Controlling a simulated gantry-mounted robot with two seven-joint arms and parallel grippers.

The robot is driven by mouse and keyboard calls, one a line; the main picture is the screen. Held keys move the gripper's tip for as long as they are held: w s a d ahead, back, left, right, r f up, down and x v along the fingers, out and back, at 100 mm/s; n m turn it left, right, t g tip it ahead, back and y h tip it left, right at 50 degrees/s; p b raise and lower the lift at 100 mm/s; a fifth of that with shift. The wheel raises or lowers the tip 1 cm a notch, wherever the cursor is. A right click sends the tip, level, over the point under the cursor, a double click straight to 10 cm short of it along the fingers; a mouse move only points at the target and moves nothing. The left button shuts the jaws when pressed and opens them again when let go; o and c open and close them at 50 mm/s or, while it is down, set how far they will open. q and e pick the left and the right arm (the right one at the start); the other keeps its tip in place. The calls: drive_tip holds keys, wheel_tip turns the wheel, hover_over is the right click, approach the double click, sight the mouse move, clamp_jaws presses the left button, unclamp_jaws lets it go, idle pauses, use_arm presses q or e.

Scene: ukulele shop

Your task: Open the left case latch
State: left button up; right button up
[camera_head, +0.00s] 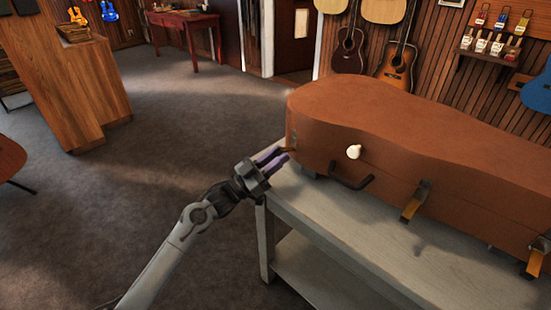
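A brown instrument case (400,135) lies closed on a pale grey bench. Its front side carries a dark handle (352,182), a small white knob (353,152) and brass-coloured latches, one right of the handle (414,202) and one near the right picture edge (537,258). My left gripper (275,158) is at the case's left end, its purple fingers pointing at a small brownish piece (289,149) there, which may be another latch. The fingers lie close together; whether they grip or touch it is unclear. My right gripper is out of view.
The grey bench (345,232) has a bare strip in front of the case. Guitars (398,65) hang on the wall behind, beside a small shelf (490,58). A wooden counter (62,85) stands at left. The carpet between is clear.

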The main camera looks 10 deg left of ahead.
use_arm(q)
drive_tip(key=o, duration=0.3)
drive_tip(key=shift+s+d, duration=0.1)
drive_tip(key=shift+d, duration=0.15)
drive_tip(key=shift+o, duration=0.2)
drive_tip(key=shift+a, duration=0.15)
drive_tip(key=shift+s+a+f, duration=0.2)
drive_tip(key=shift+a, duration=0.2)
drive_tip(key=p+v, duration=0.3)
drive_tip(key=v, duration=0.6)
drive_tip(key=shift+s+f, duration=0.25)
drive_tip(key=shift+s, duration=0.05)
drive_tip(key=shift+a, duration=0.1)
